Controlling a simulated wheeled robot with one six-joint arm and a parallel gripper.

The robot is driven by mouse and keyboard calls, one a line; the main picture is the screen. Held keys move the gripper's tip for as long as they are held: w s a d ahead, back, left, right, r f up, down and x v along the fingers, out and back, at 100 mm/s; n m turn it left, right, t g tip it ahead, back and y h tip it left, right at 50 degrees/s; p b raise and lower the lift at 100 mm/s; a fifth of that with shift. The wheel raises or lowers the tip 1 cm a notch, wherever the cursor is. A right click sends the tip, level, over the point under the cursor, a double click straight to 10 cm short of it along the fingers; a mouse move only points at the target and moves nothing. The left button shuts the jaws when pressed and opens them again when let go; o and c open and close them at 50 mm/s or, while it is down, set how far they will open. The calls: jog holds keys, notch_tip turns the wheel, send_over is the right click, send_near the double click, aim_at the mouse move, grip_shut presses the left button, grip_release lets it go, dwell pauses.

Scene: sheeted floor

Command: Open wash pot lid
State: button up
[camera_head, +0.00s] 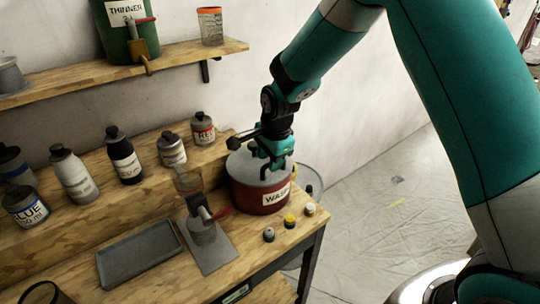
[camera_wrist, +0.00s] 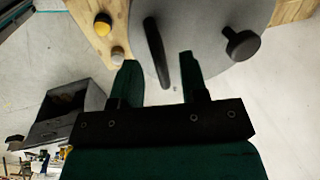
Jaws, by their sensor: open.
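The red wash pot (camera_head: 262,196) stands at the right end of the bench, with its label partly readable. Its grey lid (camera_head: 247,166) lies flat on top and also shows as a grey disc in the wrist view (camera_wrist: 205,25). A black bar handle (camera_wrist: 153,45) stands up from the lid, and a black knob (camera_wrist: 242,44) sits near its edge. My gripper (camera_head: 274,168) is over the lid, pointing down. In the wrist view my gripper (camera_wrist: 158,60) is open, with the handle showing between its two fingers. I cannot tell whether either finger touches the handle.
Small grey (camera_head: 269,234), yellow (camera_head: 290,221) and white (camera_head: 310,209) knobs line the bench edge before the pot. A stand with a clear cup (camera_head: 189,181) is left of it, near a grey tray (camera_head: 140,252). Several bottles stand behind, below a wall shelf (camera_head: 100,78).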

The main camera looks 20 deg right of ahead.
jog(key=shift+f, duration=0.35)
grip_shut()
jog(key=shift+w+r, duration=0.1)
